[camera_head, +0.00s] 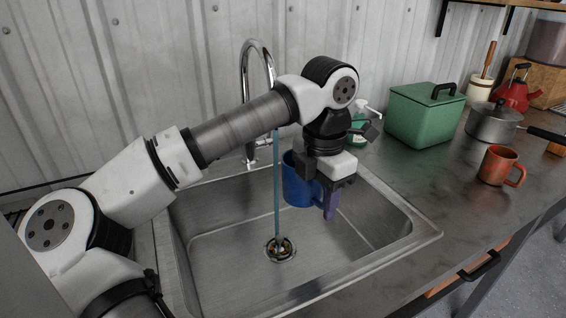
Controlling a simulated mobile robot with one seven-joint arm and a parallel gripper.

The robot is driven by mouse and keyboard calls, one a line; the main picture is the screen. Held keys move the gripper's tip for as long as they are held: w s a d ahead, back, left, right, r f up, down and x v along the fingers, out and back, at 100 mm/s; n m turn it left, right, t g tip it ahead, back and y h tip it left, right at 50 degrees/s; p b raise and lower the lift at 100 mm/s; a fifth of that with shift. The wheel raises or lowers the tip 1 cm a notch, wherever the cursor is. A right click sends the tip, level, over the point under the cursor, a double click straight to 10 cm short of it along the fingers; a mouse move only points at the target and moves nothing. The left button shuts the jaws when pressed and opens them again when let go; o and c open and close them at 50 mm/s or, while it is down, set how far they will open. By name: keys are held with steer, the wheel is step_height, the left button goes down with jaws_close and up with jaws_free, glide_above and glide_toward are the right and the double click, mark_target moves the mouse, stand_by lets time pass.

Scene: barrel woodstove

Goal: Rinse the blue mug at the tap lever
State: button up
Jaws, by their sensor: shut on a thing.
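The blue mug (297,188) hangs over the far part of the steel sink, partly hidden by my gripper. My gripper (326,196) points down at the mug's right side and is shut on it. One purple finger shows; the other is hard to make out. The chrome tap (244,75) arches up behind the sink. A blue stream of water (277,215) falls from it to the drain. The stream passes just left of the mug and does not appear to enter it. My arm crosses in front of the tap, and I cannot make out the lever clearly.
The sink (215,265) is otherwise empty around the drain (280,250). On the right counter stand a green soap bottle (357,135), a green box (420,115), a grey pot (493,123), a red kettle (514,95) and an orange mug (496,165). The counter's front part is clear.

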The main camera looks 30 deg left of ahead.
steer(key=s+d+r+p, duration=0.1)
steer(key=s+d+r, duration=0.1)
steer(key=d+r, duration=0.2)
steer(key=shift+s, duration=0.35)
steer(key=shift+d, duration=0.1)
stand_by(0.7)
